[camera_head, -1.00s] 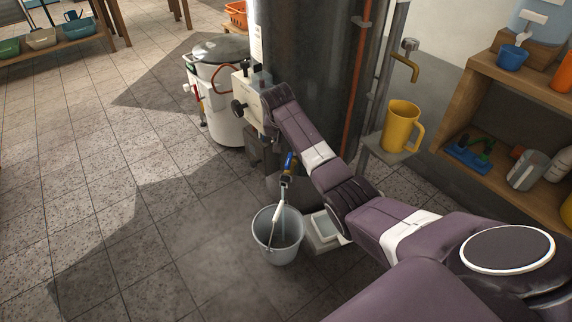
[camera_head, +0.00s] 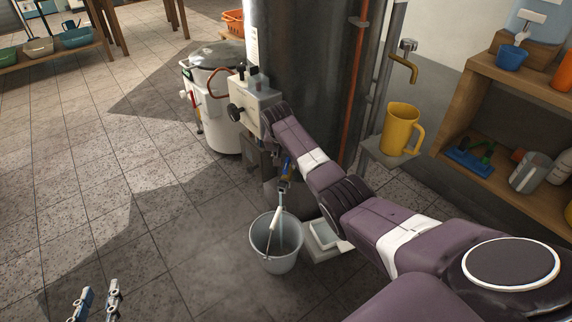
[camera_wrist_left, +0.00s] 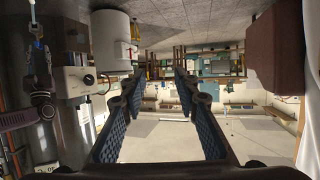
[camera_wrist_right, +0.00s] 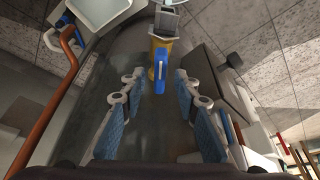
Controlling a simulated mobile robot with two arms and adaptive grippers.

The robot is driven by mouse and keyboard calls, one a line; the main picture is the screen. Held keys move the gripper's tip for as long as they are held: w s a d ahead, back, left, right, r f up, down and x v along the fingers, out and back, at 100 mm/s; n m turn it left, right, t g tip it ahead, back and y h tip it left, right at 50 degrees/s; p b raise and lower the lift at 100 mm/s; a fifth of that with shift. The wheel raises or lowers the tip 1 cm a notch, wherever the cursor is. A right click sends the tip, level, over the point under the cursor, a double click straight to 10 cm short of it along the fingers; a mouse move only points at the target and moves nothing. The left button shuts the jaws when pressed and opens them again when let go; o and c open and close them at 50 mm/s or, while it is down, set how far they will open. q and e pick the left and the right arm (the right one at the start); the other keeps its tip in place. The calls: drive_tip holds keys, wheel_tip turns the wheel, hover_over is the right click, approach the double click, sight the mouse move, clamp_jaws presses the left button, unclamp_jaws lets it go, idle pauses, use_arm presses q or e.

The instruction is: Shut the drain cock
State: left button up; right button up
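The drain cock has a brass body with a blue lever (camera_head: 287,165), low at the foot of the dark cylinder in the head view. In the right wrist view the blue lever (camera_wrist_right: 160,70) appears roughly in line with the brass body (camera_wrist_right: 153,44). My right gripper (camera_wrist_right: 159,84) is open, its fingers apart on either side of the view with the lever ahead between them; contact is not visible.
A grey bucket (camera_head: 276,248) stands below the cock, with a white tray (camera_head: 325,234) beside it. The dark cylinder (camera_head: 310,60), a white control box (camera_head: 252,100) and a white drum (camera_head: 218,110) stand close by. A yellow jug (camera_head: 400,128) is right. Floor at left is clear.

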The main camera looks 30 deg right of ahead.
drive_tip(key=shift+w+d+f, duration=0.1)
drive_tip(key=shift+f, duration=0.35)
use_arm(q)
drive_tip(key=r, duration=0.1)
drive_tip(key=t, duration=0.1)
drive_tip(key=w+r, duration=0.1)
drive_tip(key=shift+d+r+t+h, duration=0.3)
use_arm(e)
drive_tip(key=shift+c, duration=0.3)
clamp_jaws()
